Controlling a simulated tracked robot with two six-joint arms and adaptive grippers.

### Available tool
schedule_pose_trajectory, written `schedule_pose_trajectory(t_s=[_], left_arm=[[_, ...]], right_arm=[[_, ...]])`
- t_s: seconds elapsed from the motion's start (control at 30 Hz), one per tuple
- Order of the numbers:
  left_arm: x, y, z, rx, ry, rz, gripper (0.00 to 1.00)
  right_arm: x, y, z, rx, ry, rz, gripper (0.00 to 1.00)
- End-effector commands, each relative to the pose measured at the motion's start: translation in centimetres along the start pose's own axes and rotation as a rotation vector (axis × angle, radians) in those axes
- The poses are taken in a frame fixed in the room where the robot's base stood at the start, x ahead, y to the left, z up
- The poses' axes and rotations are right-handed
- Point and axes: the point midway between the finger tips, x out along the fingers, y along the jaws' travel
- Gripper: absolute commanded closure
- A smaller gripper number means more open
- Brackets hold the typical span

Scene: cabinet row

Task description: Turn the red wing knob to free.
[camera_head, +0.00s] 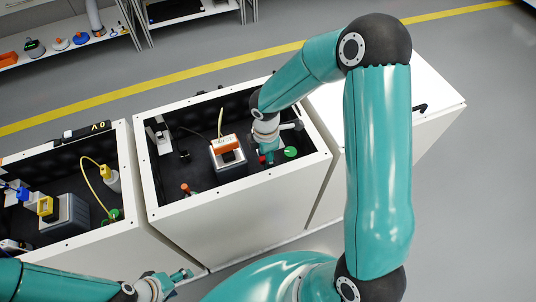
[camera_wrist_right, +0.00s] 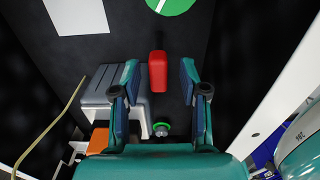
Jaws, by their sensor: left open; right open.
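The red wing knob (camera_wrist_right: 158,70) shows in the right wrist view on the dark panel, its wing pointing roughly up and down the picture. In the head view only a small red part of it (camera_head: 262,158) shows beside my right gripper (camera_head: 267,154). My right gripper (camera_wrist_right: 159,78) is open, with one finger on each side of the knob and a visible gap on both sides. Whether the fingertips reach down to the knob's height I cannot tell. My left gripper (camera_head: 178,277) is open and empty, low in front of the cabinets.
In the middle cabinet, a grey box with an orange top (camera_head: 226,144) stands left of my right gripper. A green disc (camera_head: 291,152) lies to its right. The white cabinet rim (camera_head: 318,128) encloses the space. The left cabinet holds a yellow cable (camera_head: 92,180).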

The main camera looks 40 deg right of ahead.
Motion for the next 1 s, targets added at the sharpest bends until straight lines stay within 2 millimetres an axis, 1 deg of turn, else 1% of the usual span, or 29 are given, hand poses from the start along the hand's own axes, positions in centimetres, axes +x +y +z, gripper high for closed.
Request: schedule_pose_trajectory(t_s=[0.17, 0.27, 0.37, 0.6, 0.7, 0.83, 1.0], left_arm=[[-0.1, 0.0, 0.0, 0.0, 0.0, 0.0, 0.36], [-0.1, 0.0, 0.0, 0.0, 0.0, 0.0, 0.36], [-0.1, 0.0, 0.0, 0.0, 0.0, 0.0, 0.36], [0.0, 0.0, 0.0, 0.0, 0.0, 0.0, 0.36], [0.0, 0.0, 0.0, 0.0, 0.0, 0.0, 0.36], [0.0, 0.0, 0.0, 0.0, 0.0, 0.0, 0.36], [0.0, 0.0, 0.0, 0.0, 0.0, 0.0, 0.36]], right_arm=[[-0.7, 0.1, 0.0, 0.001, -0.001, 0.003, 0.56], [-2.0, 0.1, 0.1, 0.001, -0.001, 0.006, 0.56], [-3.7, 0.1, 0.0, 0.002, 0.0, 0.007, 0.56], [-8.5, 0.1, 0.0, 0.0, 0.001, 0.006, 0.56], [-10.1, 0.0, 0.0, 0.001, 0.001, 0.003, 0.56], [-11.4, 0.0, 0.0, 0.0, 0.001, 0.002, 0.56], [-11.9, -0.1, 0.0, -0.001, 0.001, -0.001, 0.56]])
